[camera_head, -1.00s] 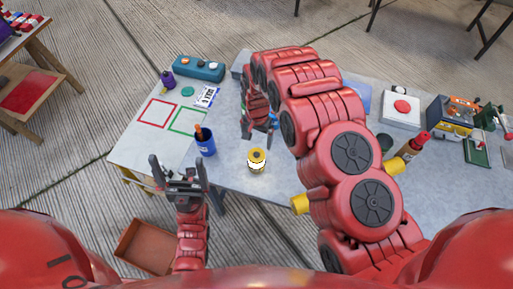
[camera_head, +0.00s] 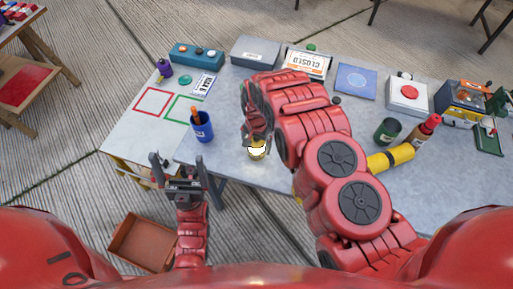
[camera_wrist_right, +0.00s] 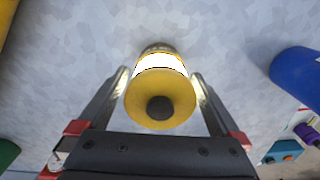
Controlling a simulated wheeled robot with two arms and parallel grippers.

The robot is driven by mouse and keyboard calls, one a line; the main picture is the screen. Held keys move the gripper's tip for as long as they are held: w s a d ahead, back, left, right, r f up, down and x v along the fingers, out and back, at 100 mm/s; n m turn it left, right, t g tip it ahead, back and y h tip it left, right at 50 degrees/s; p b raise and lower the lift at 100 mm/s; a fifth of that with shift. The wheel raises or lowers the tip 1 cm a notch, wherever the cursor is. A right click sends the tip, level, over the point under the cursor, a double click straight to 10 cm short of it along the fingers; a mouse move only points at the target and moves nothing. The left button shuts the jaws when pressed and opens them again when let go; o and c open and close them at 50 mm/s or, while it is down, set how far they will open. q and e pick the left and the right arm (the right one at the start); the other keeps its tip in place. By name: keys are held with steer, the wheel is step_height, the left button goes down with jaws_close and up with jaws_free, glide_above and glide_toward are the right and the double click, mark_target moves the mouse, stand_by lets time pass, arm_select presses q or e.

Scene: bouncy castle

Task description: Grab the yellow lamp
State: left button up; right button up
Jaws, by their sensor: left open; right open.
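The yellow lamp (camera_head: 257,153) is a small yellow cylinder with a white band, upright on the grey table (camera_head: 235,170) near its front edge. In the right wrist view the lamp (camera_wrist_right: 160,92) stands between the two fingers of my right gripper (camera_wrist_right: 160,85), with gaps beside it. My right gripper (camera_head: 256,138) is open at the lamp in the head view and partly hides it. My left gripper (camera_head: 180,165) is open and empty, in front of the table's front edge.
A blue cup (camera_head: 202,128) holding an orange-handled item stands left of the lamp. A brown box (camera_head: 140,243) is on the floor.

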step_height(320, 180, down, 4)
steer(key=shift+r+b, duration=0.2)
steer(key=shift+b, duration=0.35)
steer(key=shift+r, duration=0.1)
jaws_close()
steer(key=shift+r, duration=0.15)
